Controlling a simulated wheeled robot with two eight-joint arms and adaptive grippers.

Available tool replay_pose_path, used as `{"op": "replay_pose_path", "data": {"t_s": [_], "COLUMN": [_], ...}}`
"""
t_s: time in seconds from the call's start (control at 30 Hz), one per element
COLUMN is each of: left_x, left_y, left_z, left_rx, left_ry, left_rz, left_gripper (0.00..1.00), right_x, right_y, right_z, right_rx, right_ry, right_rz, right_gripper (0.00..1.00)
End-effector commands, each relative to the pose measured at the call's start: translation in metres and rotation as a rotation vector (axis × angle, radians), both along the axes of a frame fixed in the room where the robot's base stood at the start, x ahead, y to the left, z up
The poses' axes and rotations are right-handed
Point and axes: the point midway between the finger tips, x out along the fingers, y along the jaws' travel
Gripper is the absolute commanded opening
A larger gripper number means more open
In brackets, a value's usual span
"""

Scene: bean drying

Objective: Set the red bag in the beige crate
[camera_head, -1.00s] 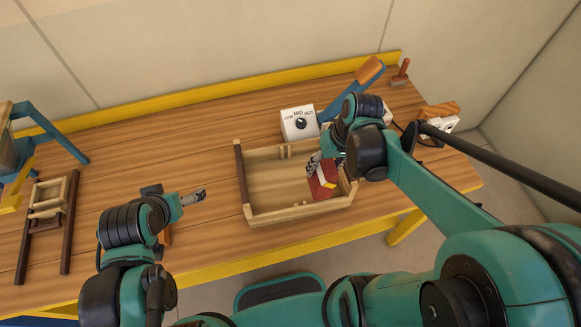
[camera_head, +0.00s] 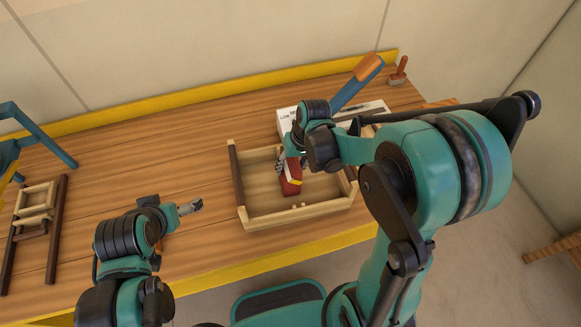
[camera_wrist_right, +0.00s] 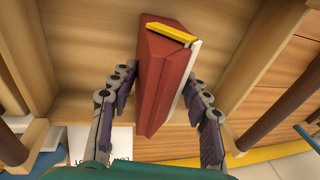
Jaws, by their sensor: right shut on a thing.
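The red bag (camera_head: 290,184), with a yellow and white end, is over the inside of the beige crate (camera_head: 300,213). In the right wrist view the red bag (camera_wrist_right: 164,80) sits between the two fingers of my right gripper (camera_wrist_right: 155,105), which is shut on it. The crate's floor (camera_wrist_right: 215,25) shows behind the bag there; I cannot tell if the bag touches it. My right gripper (camera_head: 283,163) also shows in the head view at the bag's far end. My left gripper (camera_head: 190,207) is left of the crate, apart from it, and empty; its opening is too small to judge.
A white box with a dial (camera_head: 288,120) stands behind the crate, partly hidden by my right arm. A wooden rack (camera_head: 35,215) is at the far left. A brush (camera_head: 398,72) stands at the back right. The table between rack and crate is mostly clear.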

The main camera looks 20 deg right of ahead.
Motion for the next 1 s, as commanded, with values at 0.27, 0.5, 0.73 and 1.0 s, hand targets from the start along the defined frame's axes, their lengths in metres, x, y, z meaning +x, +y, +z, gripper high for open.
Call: {"op": "replay_pose_path", "data": {"t_s": [0.27,0.5,0.73,1.0], "left_x": [0.000,0.000,0.000,0.000], "left_y": [0.000,0.000,0.000,0.000], "left_z": [-0.003,-0.001,0.003,0.020], "left_rx": [0.000,0.000,0.000,0.000], "left_ry": [0.000,0.000,0.000,0.000], "left_rz": [0.000,0.000,0.000,0.000], "left_gripper": [0.95,0.95,0.95,0.95], "right_x": [0.000,0.000,0.000,-0.006], "right_y": [0.000,0.000,0.000,-0.010], "right_z": [-0.003,-0.001,0.004,0.056], "right_rx": [0.000,0.000,0.000,0.000], "right_ry": [0.000,0.000,0.000,-0.001], "right_rz": [0.000,0.000,0.000,-0.002], "right_gripper": [0.02,0.68,0.68,0.68]}}
